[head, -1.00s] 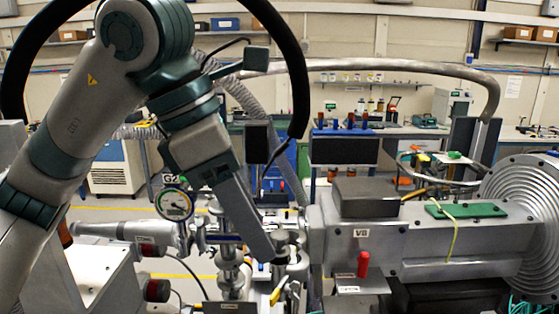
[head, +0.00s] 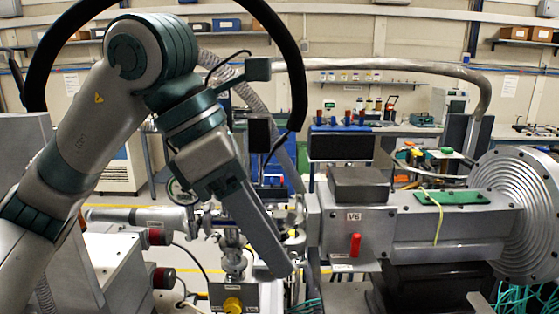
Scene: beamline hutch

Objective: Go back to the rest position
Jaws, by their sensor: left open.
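My left arm comes in from the left and bends down at its elbow. My left gripper (head: 278,266) points down and to the right, with its long grey fingers seen nearly edge-on, so the gap hardly shows. It is open and no object shows in it. It hangs in front of the metal pipe fittings (head: 233,262), just left of the grey valve box (head: 376,222) with a red handle (head: 355,245). I cannot tell whether it touches the fittings. My right gripper is not in view.
A round gauge (head: 180,192) is partly hidden behind my left arm. A yellow knob (head: 233,305) is low in front. A large ribbed flange (head: 520,215) stands at the right. A dark hose (head: 300,75) arches above my arm. Benches line the back wall.

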